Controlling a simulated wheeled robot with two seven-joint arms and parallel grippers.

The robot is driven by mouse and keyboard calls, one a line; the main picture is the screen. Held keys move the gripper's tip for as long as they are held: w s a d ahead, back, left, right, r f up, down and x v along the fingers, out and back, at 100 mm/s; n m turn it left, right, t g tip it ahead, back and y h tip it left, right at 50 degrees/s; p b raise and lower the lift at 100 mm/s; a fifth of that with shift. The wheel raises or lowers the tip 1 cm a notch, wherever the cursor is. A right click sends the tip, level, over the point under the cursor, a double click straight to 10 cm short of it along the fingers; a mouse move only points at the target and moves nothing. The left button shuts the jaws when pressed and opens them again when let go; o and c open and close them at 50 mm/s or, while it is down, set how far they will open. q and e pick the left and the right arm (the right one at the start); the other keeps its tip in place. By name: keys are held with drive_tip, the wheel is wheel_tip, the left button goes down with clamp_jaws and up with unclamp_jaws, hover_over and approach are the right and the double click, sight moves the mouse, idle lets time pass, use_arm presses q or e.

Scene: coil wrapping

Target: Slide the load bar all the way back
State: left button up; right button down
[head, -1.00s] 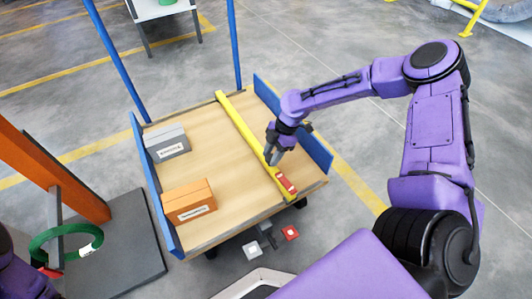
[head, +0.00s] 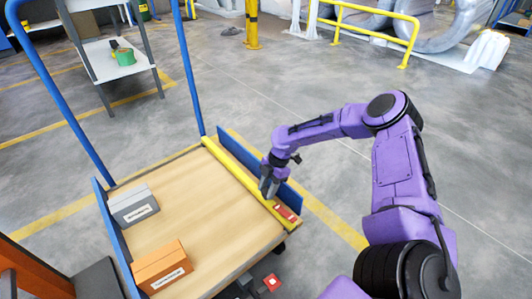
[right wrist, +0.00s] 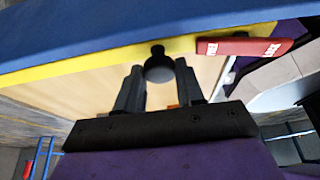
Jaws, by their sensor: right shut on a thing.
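The yellow load bar (head: 232,168) lies across the wooden cart deck (head: 190,215), close along the blue side panel (head: 285,188) on the right. A red lever (head: 285,212) marked FREE and LOCK sits at its near end; it also shows in the right wrist view (right wrist: 243,47). My right gripper (head: 267,192) is at the bar, near the lever. In the right wrist view its fingers (right wrist: 159,88) are on either side of a dark round knob (right wrist: 158,67) on the bar, shut on it. My left gripper is out of view.
A grey box (head: 133,205) and an orange box (head: 162,268) stand on the deck's left side, with bare deck between them and the bar. Blue posts (head: 188,70) rise at the far end. A small table (head: 115,62) with a green container stands beyond.

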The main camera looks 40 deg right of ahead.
drive_tip(key=c, duration=0.7)
unclamp_jaws()
drive_tip(key=shift+d, duration=0.3)
drive_tip(key=shift+r, duration=0.25)
drive_tip(key=p+v, duration=0.4)
drive_tip(key=v, duration=0.6)
drive_tip(key=shift+p, duration=0.35)
